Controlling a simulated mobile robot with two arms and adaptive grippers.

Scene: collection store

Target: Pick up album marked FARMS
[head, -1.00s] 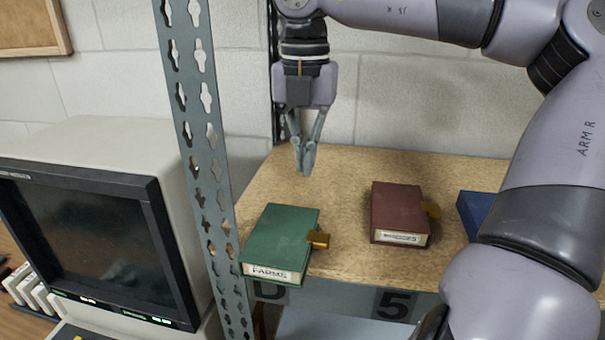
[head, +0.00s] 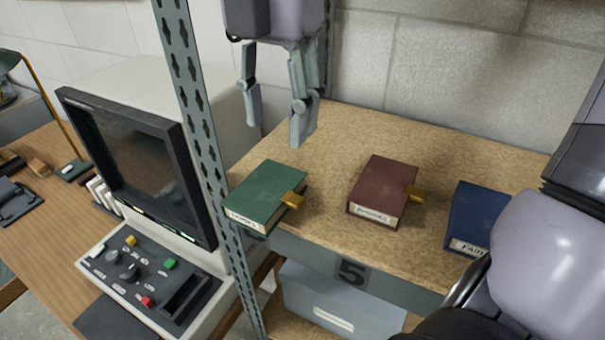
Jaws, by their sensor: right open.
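The green album (head: 264,193) lies flat on the wooden shelf (head: 333,228), near its left front corner. Its spine label faces the front edge; it read FARMS a second ago and is hard to read now. A brass clasp (head: 292,200) sticks out on its right side. My right gripper (head: 276,132) hangs above and behind the green album, fingers pointing down, spread apart and empty. It does not touch the album. My left gripper is out of view.
A maroon album (head: 383,190) lies right of the green one, and a blue album (head: 470,217) further right. A perforated metal upright (head: 205,140) stands just left of the green album. A monitor console (head: 137,160) stands beyond it. A grey box (head: 340,303) sits below.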

